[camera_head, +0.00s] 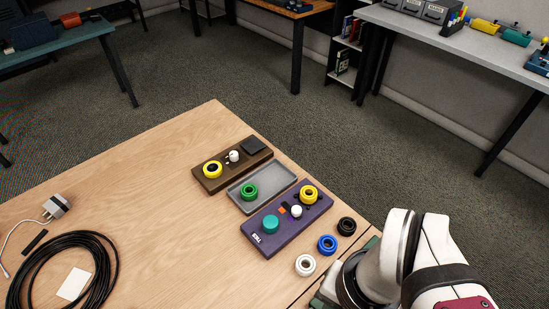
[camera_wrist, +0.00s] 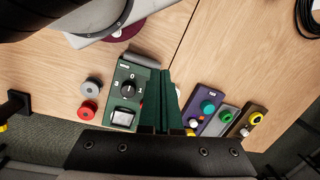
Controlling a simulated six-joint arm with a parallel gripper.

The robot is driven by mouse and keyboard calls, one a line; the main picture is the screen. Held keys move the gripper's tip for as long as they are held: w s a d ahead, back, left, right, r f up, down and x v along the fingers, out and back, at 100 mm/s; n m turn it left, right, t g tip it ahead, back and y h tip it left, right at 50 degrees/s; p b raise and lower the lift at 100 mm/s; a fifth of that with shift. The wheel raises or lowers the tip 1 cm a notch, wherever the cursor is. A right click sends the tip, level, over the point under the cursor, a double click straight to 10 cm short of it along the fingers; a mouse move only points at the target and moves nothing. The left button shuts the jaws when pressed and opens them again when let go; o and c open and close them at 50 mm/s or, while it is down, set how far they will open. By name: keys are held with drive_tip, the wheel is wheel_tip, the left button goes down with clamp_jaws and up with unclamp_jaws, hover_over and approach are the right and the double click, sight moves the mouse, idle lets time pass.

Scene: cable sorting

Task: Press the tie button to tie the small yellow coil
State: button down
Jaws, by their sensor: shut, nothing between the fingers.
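One yellow coil (camera_head: 308,194) sits at the far right end of the purple box (camera_head: 256,239). A teal round button-like piece (camera_head: 271,224) and a white knob (camera_head: 296,211) are on the same box. Another yellow ring (camera_head: 213,170) sits on the brown box (camera_head: 206,183), beside a white knob (camera_head: 233,156) and a dark square pad (camera_head: 253,145). I cannot read which control is the tie button. In the wrist view my gripper (camera_wrist: 161,73) is shut and empty, left of the purple box and apart from it. The arm hides the gripper in the head view.
A grey tray (camera_head: 263,203) with a green coil (camera_head: 249,192) lies between the boxes. Black (camera_head: 346,226), blue (camera_head: 327,244) and white (camera_head: 305,264) coils stand near the arm. A green dial box (camera_wrist: 125,78) is beside my fingers. A black cable (camera_head: 104,284) lies left; the table's middle is clear.

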drive_tip(key=w+d+n+t+h, duration=0.3)
drive_tip(key=w+d+n+h, duration=0.1)
drive_tip(key=w+d, duration=0.4)
drive_tip(key=w+a+n+t, duration=0.1)
drive_tip(key=w+n+t, duration=0.6)
drive_tip(key=w, duration=1)
drive_tip(key=n+g+y, duration=0.5)
drive_tip(key=n+y, duration=0.5)
drive_tip(key=n, duration=0.5)
hover_over(275, 223)
wheel_tip(275, 223, down, 6)
drive_tip(key=shift+r, duration=0.1)
drive_tip(key=shift+f, duration=4.4)
